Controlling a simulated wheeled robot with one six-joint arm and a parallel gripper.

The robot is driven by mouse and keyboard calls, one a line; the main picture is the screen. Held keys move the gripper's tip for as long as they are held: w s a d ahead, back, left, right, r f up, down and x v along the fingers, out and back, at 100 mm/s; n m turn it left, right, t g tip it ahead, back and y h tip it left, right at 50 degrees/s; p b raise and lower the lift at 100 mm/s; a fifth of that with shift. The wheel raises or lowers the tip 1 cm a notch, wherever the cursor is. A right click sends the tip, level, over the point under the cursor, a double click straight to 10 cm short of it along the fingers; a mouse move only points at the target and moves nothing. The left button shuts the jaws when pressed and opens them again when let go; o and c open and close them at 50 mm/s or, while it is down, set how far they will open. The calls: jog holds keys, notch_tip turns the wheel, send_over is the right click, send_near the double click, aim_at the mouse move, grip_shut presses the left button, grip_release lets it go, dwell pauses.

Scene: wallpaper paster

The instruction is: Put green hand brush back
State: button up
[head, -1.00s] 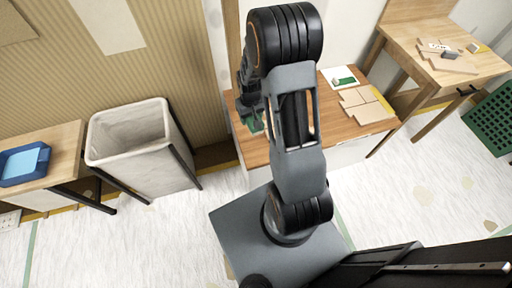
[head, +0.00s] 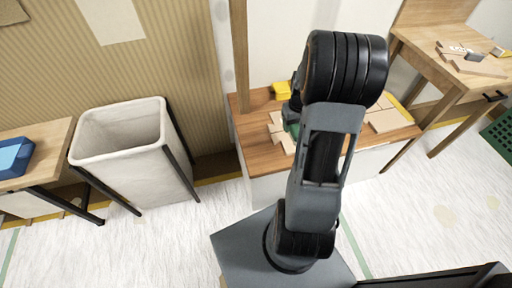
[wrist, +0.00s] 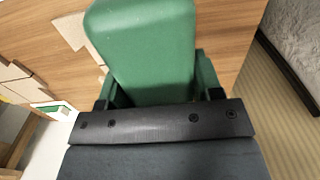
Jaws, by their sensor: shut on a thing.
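The green hand brush (wrist: 145,45) fills the upper middle of the wrist view, between the fingers of my gripper (wrist: 155,88). My gripper is shut on it. In the head view a small green part (head: 293,130) shows beside my arm, over the wooden bench top (head: 252,143). My arm hides most of the brush and the gripper there. I cannot tell whether the brush touches the bench top.
Flat light-wood pieces (head: 391,119) lie on the bench, with a yellow object (head: 282,90) at its back. A white bin (head: 120,135) stands left. A side table (head: 35,150) holds a blue tray (head: 14,158). Another wooden table (head: 455,75) stands right. Pale floor is open in front.

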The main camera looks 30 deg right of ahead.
jog(key=w+a+f+b, duration=0.3)
jog(key=w+a+f, duration=0.25)
jog(key=a, duration=0.25)
send_over(256, 147)
jog(key=f, duration=0.3)
jog(key=shift+s+d+f+b, duration=0.15)
jog(key=shift+d+f+b, duration=0.15)
jog(key=shift+f+b, duration=0.1)
jog(key=shift+a+f, duration=0.1)
jog(key=shift+f, duration=0.05)
jog(key=shift+w+a+f+b, duration=0.1)
jog(key=shift+f+b, duration=0.2)
jog(key=shift+f, duration=0.5)
jog(key=shift+w+a+f+b, duration=0.1)
jog(key=shift+f+b, duration=0.2)
jog(key=shift+f, duration=0.45)
jog(key=shift+f, duration=0.3)
jog(key=o, duration=0.9)
jog(key=shift+o, duration=0.2)
jog(key=shift+r, duration=0.1)
